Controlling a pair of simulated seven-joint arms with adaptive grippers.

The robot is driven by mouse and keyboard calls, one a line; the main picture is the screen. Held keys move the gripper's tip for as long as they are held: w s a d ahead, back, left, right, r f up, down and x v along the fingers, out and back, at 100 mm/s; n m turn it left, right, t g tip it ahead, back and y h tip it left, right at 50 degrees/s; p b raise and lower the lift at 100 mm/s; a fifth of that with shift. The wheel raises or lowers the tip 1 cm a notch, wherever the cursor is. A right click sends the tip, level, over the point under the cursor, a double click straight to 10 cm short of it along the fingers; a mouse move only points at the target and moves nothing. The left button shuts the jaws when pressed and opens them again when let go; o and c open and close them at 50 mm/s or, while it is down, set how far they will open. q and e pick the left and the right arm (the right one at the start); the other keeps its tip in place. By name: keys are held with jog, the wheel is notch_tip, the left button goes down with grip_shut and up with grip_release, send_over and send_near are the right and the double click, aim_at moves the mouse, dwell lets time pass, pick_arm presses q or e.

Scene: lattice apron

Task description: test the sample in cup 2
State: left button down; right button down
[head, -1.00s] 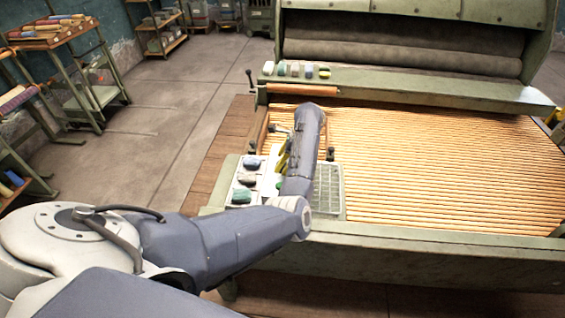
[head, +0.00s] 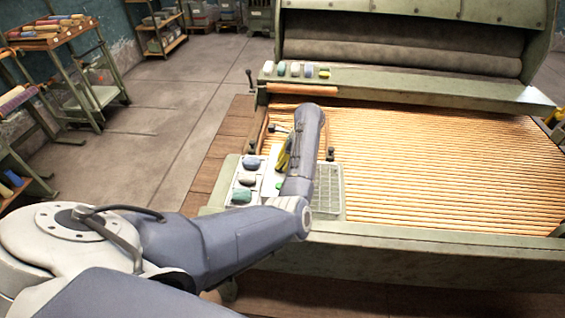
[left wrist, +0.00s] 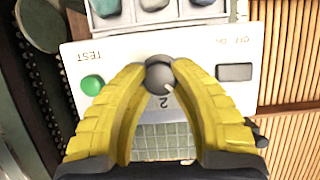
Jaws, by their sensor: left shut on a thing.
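In the left wrist view my left gripper (left wrist: 159,70) has its yellow fingers shut around a round grey dial knob (left wrist: 158,79) on a white panel (left wrist: 120,50). The knob's pale pointer mark faces down and slightly right, close to the printed "2", which appears upside down. A green button (left wrist: 93,85) sits left of the knob, near the label TEST. A dark switch (left wrist: 234,72) sits right, by OFF and ON. Part of a sample tray (left wrist: 155,24) with several filled cups shows at the top. In the head view the left gripper (head: 284,153) is partly hidden by my forearm.
In the head view, the panel stands on the green machine's near-left corner, beside a pale grid (head: 327,188). The slatted orange bed (head: 430,170) spreads to the right. Several coloured pieces (head: 295,69) lie on the back ledge. Shelves (head: 80,70) stand at the left.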

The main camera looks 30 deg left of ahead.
pick_arm(q)
jog(key=shift+m, duration=0.3)
jog(key=m, duration=0.1)
jog(key=m+t, duration=0.1)
jog(key=m, duration=0.1)
jog(key=shift+s+a+m+y, duration=0.1)
jog(key=shift+s+m+y, duration=0.05)
jog(key=shift+m+y, duration=0.15)
jog(key=shift+a+m+t, duration=0.1)
jog(key=shift+m+t, duration=1)
jog(key=shift+m, duration=1.1)
jog(key=c, duration=1.2)
grip_release()
jog(key=shift+c, duration=0.2)
jog(key=o, duration=0.3)
jog(key=shift+r, duration=0.1)
notch_tip(320, 180, up, 10)
